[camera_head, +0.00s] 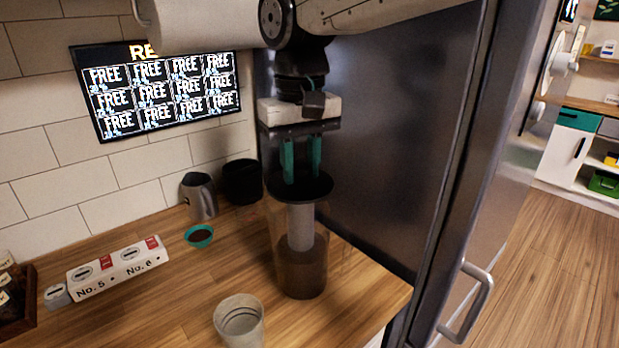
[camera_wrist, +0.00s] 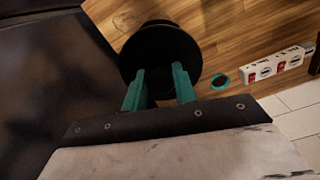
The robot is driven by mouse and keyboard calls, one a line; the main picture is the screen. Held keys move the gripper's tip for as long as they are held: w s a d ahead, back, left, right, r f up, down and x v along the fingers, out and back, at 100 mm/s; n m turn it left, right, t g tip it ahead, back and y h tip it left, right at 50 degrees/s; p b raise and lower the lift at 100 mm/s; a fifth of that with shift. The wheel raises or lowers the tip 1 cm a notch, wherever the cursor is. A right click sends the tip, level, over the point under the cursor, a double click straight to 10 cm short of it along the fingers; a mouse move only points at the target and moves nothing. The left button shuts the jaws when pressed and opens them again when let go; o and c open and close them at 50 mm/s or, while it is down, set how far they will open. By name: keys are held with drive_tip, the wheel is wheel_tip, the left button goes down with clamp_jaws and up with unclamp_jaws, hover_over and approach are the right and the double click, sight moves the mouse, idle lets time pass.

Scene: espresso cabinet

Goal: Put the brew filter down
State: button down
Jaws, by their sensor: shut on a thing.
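The brew filter (camera_head: 300,226) is a grey tube under a round black top. It hangs upright within a clear jar (camera_head: 303,283) with dark brown contents, on the wooden counter near the fridge. My gripper (camera_head: 301,172) points straight down, its teal fingers shut on the filter's black top. In the wrist view, the black top of the brew filter (camera_wrist: 159,38) lies at the fingertips of my gripper (camera_wrist: 158,80). The exact part between the fingers is hidden. I cannot tell whether the top touches the jar's rim.
A pale cup (camera_head: 239,322) stands at the counter's front. A teal bowl (camera_head: 199,236), a metal pitcher (camera_head: 199,196) and a black container (camera_head: 241,182) are behind left. A white numbered block (camera_head: 117,268) lies left. The dark fridge (camera_head: 385,150) stands close on the right.

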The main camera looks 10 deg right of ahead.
drive_tip(key=shift+f, duration=1.8)
drive_tip(key=c, duration=1.1)
unclamp_jaws()
wheel_tip(320, 180, up, 13)
drive_tip(key=shift+r, duration=0.15)
drive_tip(key=s+d+f+m, duration=0.1)
drive_tip(key=s+d+f, duration=0.5)
drive_tip(key=d, duration=0.1)
drive_tip(key=s+d+f+m+t, duration=0.1)
drive_tip(key=s+d+f, duration=0.5)
drive_tip(key=s+d, duration=0.1)
drive_tip(key=s+d+f+m, duration=0.1)
drive_tip(key=s+d+f, duration=0.5)
drive_tip(key=d, duration=0.2)
drive_tip(key=shift+s+d+m, duration=0.1)
drive_tip(key=shift+s+m, duration=0.15)
drive_tip(key=shift+m, duration=0.15)
